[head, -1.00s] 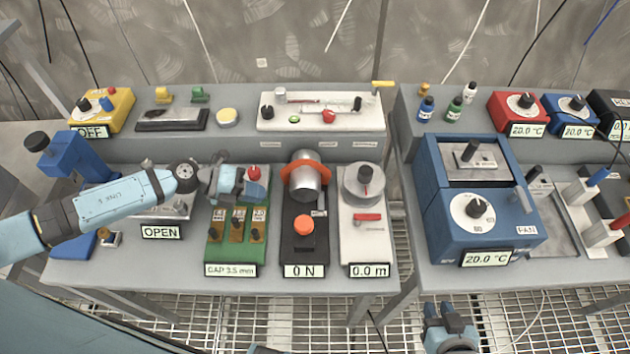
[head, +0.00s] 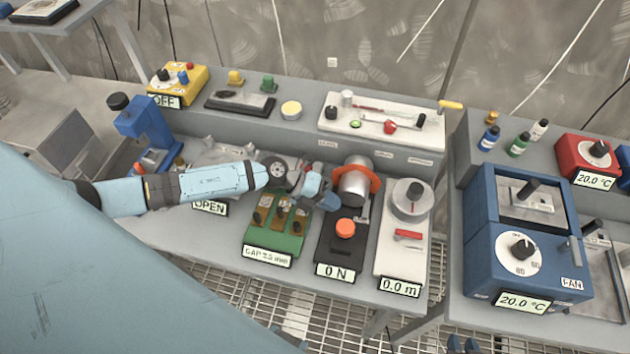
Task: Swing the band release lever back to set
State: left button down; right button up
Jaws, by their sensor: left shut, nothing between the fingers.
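The device marked 0 N has a black base (head: 336,247), an orange knob (head: 345,229) and a silver cylinder (head: 355,186) with an orange band (head: 372,178) around it. A small grey lever (head: 363,207) stands at the cylinder's right, above the knob; I take it as the band release lever. My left gripper (head: 331,202) is shut and empty at the left side of the cylinder. Whether it touches the cylinder I cannot tell. It hides part of the device's left edge. Only the dark tips of what seems my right gripper (head: 463,345) show at the bottom edge.
The green gap block (head: 272,240) stands left of the device, under my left wrist. The white 0.0 m unit (head: 397,262) stands close on its right. A white panel (head: 385,130) is on the shelf behind. A gap separates this table from the blue oven's (head: 520,265) table.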

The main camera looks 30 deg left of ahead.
aim_at(365, 212)
pick_arm(q)
jog(key=d, duration=0.1)
jog(key=w+d, duration=0.1)
jog(key=d, duration=0.1)
jog(key=d+p, duration=0.1)
jog(key=shift+w+d+f, duration=0.25)
jog(key=shift+d+f, duration=0.1)
jog(key=shift+d, duration=0.3)
jog(key=shift+f, duration=0.1)
jog(key=shift+d+r+p, duration=0.1)
jog(key=shift+r+p, duration=0.1)
jog(key=shift+p, duration=0.4)
jog(key=shift+s+d, duration=0.1)
jog(key=shift+f, duration=0.15)
